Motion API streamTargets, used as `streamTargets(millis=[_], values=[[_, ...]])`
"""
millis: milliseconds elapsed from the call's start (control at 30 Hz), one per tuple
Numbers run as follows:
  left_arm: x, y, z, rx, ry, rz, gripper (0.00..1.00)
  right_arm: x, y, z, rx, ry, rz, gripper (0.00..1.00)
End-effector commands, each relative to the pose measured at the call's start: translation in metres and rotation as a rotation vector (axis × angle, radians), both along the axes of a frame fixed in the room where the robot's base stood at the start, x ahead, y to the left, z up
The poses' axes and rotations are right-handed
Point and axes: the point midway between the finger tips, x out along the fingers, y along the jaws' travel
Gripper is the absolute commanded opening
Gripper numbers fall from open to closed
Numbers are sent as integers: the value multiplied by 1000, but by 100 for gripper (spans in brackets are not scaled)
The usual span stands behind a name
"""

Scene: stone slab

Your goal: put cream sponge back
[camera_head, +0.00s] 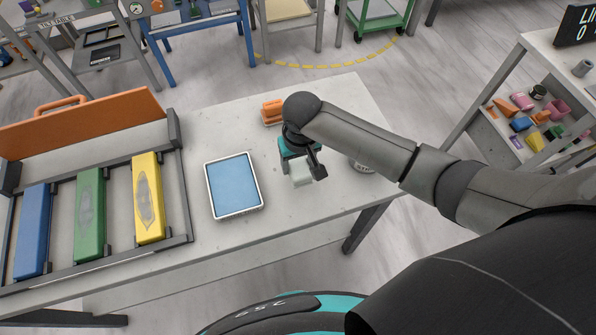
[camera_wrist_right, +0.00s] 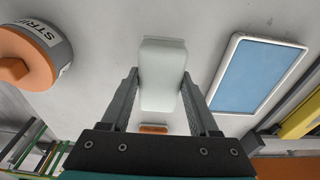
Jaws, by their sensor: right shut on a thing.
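The cream sponge (camera_head: 300,174) is a pale, whitish block over the right part of the stone slab (camera_head: 330,110). My right gripper (camera_head: 302,168) is shut on it. In the right wrist view the sponge (camera_wrist_right: 162,72) sits between the two fingers of the gripper (camera_wrist_right: 161,98), its long side pointing away from the palm. I cannot tell for sure whether the sponge touches the slab. My left gripper is not in view.
A blue pad in a white tray (camera_head: 209,190) lies left of the sponge. Further left, a rack (camera_head: 184,190) holds blue, green and yellow blocks. An orange object (camera_head: 272,110) lies behind my gripper. A labelled round container (camera_wrist_right: 60,38) with an orange knob stands nearby.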

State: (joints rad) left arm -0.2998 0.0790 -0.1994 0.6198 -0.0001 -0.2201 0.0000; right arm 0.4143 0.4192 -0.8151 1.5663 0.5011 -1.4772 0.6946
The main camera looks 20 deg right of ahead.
Motion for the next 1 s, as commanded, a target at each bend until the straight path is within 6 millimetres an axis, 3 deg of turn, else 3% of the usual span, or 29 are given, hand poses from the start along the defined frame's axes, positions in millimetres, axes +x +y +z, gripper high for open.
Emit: streamTargets(millis=[233,667,700,933,1000], values=[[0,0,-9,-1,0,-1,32,-1,0,-37,-1,3,1,17],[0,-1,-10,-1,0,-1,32,-1,0,-43,0,1,0,17],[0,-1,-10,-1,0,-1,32,-1,0,-44,0,1,0,62],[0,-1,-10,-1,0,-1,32,-1,0,-43,0,1,1,88],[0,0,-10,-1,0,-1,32,-1,0,-43,0,1,0,91]])
